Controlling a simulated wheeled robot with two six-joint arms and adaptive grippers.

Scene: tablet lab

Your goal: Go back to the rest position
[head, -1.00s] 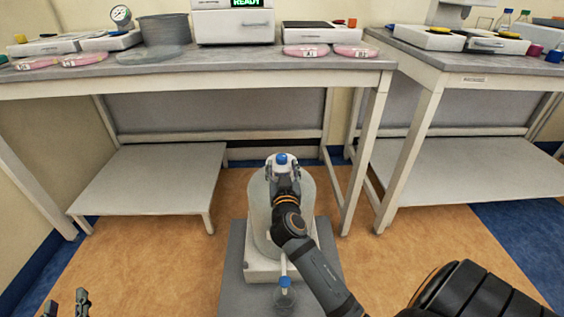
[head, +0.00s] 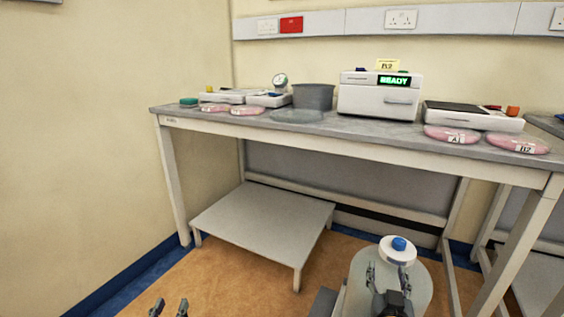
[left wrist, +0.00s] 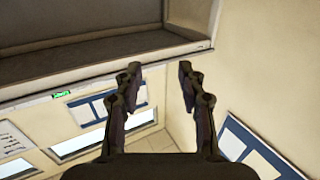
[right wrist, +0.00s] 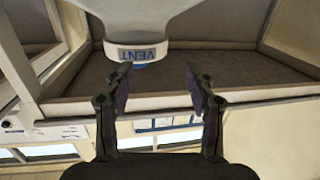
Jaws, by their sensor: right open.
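My right gripper (head: 387,275) is low at the right in the head view, in front of the neck of a translucent vessel (head: 420,292) with a blue cap (head: 399,244). Its fingers are apart. In the right wrist view my right gripper (right wrist: 158,75) is open with nothing between its fingertips, and the vessel's neck with a VENT label (right wrist: 137,54) is just beyond them. My left gripper (head: 168,308) shows only its fingertips at the bottom edge of the head view. In the left wrist view my left gripper (left wrist: 158,68) is open and empty.
A grey-topped bench (head: 345,126) holds a white device reading READY (head: 375,97), a grey tub (head: 312,97) and several pink dishes. A low platform (head: 262,222) stands beneath it. Orange floor is clear at the lower left, beside the wall (head: 120,150).

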